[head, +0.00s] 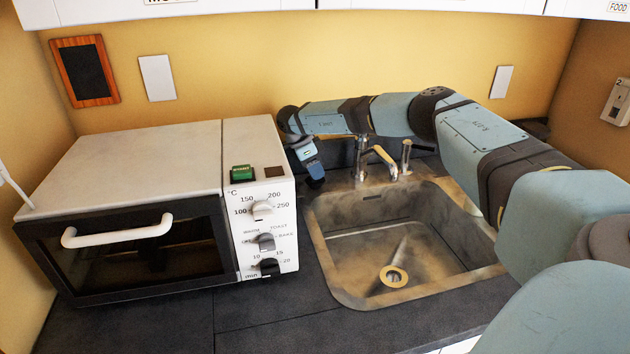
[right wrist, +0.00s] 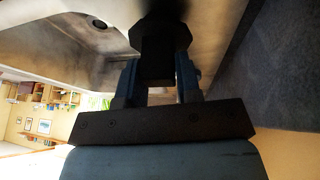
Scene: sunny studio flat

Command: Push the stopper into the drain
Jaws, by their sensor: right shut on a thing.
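The drain (head: 393,276) is a brass-coloured ring in the floor of the metal sink (head: 345,292). It shows no stopper in it. My right gripper (head: 316,182) is over the dark counter at the sink's back left corner, apart from the drain. In the right wrist view the right gripper (right wrist: 158,75) is shut on a black, faceted piece, which I take to be the stopper (right wrist: 158,50). In the head view the stopper is too small and dark to make out. The drain also shows in the right wrist view (right wrist: 98,23). My left gripper is not in view.
A white toaster oven (head: 150,165) stands just left of the sink, close to my right gripper. A chrome tap (head: 375,158) rises behind the sink. The sink's inside is otherwise empty. The counter (head: 270,318) in front is clear.

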